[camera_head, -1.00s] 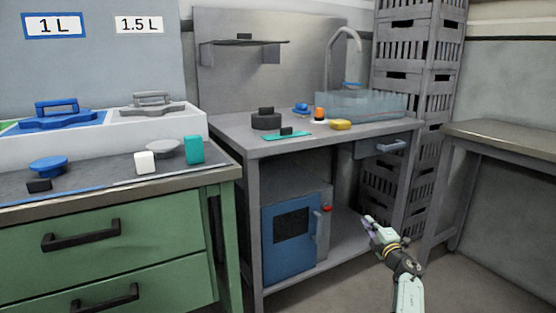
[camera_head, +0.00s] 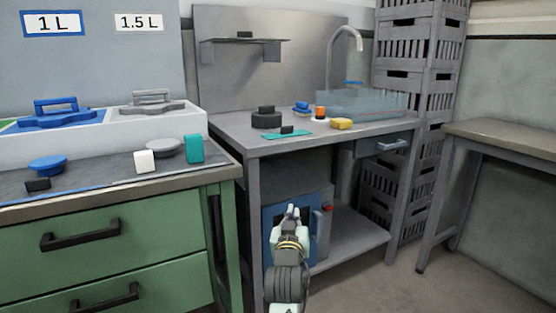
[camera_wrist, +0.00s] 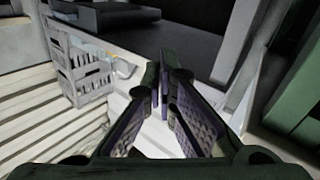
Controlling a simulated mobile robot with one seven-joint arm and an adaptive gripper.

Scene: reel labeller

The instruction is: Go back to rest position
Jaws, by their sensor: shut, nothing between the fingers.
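My gripper (camera_head: 292,212) is in the head view, low in the middle, in front of the blue-doored cabinet (camera_head: 279,217) under the grey workbench. It covers part of the cabinet's door. In the wrist view my gripper (camera_wrist: 163,72) points away from the camera, with its two fingers together and nothing between them. Nothing hangs from it or touches it that I can see.
A green drawer unit (camera_head: 120,268) stands at the left, its top holding several small items. The grey workbench (camera_head: 225,127) has a basin (camera_head: 360,103) and small parts. Grey crates (camera_head: 405,87) are stacked behind. A side table (camera_head: 500,132) stands right; floor before it is free.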

